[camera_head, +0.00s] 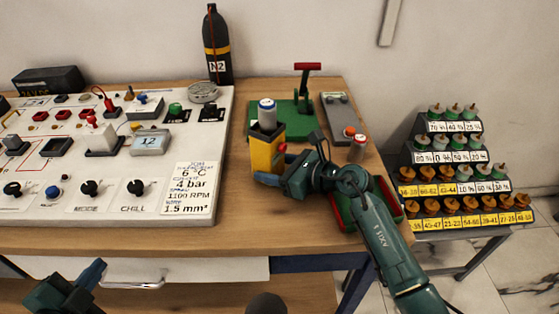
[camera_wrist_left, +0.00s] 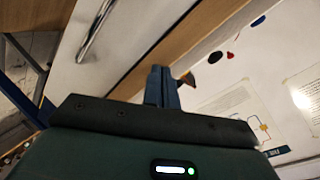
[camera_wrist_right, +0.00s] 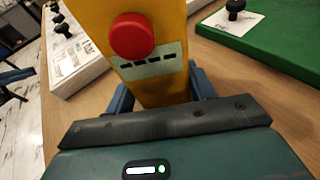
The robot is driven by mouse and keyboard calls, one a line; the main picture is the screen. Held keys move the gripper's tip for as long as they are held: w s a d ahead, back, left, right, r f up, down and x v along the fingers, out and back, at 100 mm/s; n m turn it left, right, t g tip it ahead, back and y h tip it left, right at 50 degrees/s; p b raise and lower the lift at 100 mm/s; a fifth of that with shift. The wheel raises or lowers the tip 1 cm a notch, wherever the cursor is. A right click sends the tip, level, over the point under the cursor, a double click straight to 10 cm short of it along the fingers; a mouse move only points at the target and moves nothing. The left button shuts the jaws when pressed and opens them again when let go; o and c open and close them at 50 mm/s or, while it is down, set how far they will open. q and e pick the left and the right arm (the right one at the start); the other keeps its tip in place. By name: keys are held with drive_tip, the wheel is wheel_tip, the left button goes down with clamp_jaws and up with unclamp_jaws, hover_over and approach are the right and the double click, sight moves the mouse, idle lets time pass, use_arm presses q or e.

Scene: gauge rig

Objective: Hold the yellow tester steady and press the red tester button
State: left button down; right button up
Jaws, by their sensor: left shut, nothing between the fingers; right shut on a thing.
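The yellow tester (camera_head: 263,153) stands upright on the wooden table, right of the white panel. My right gripper (camera_head: 272,180) is shut on the lower part of the tester, below the button, with a finger on each side in the right wrist view (camera_wrist_right: 160,90). My left gripper (camera_head: 96,270) is shut and empty, low in front of the table; its fingers show together in the left wrist view (camera_wrist_left: 162,80).
The white panel (camera_head: 200,150) with knobs fills the table's left. A black N2 bottle (camera_head: 216,50) stands behind. A green stand (camera_head: 290,120), a grey box (camera_head: 345,112) and a red-green tray (camera_head: 345,212) lie near the tester. A stepped rack (camera_head: 450,170) is at right.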

sight(283, 148)
use_arm(q)
drive_tip(key=w+d+r+m+h, duration=0.1)
drive_tip(key=w+d+m, duration=0.1)
drive_tip(key=d, duration=0.2)
drive_tip(key=w+d+r+m+h, duration=0.2)
drive_tip(key=d, duration=0.3)
drive_tip(key=w+d+r+m+t+h, duration=0.1)
drive_tip(key=w+d+r+m, duration=0.1)
drive_tip(key=d, duration=0.3)
drive_tip(key=shift+w+d+h, duration=0.25)
drive_tip(key=shift+w+h, duration=0.15)
drive_tip(key=d+r+m+h, duration=0.1)
drive_tip(key=d, duration=0.1)
drive_tip(key=d+m, duration=0.1)
drive_tip(key=d, duration=0.2)
drive_tip(key=d+r+m+h, duration=0.1)
drive_tip(key=d, duration=0.2)
drive_tip(key=shift+w+r+h, duration=0.3)
drive_tip(key=shift+w+r, duration=0.05)
drive_tip(key=shift+w, duration=0.05)
drive_tip(key=d+r+m+h, duration=0.1)
drive_tip(key=d+m, duration=0.1)
drive_tip(key=d, duration=0.2)
drive_tip(key=s+d+r+m+g+h, duration=0.1)
drive_tip(key=d+m+h, duration=0.1)
drive_tip(key=d, duration=0.2)
drive_tip(key=shift+s+d+r, duration=0.2)
drive_tip(key=shift+s+r, duration=0.05)
drive_tip(key=shift+r, duration=0.1)
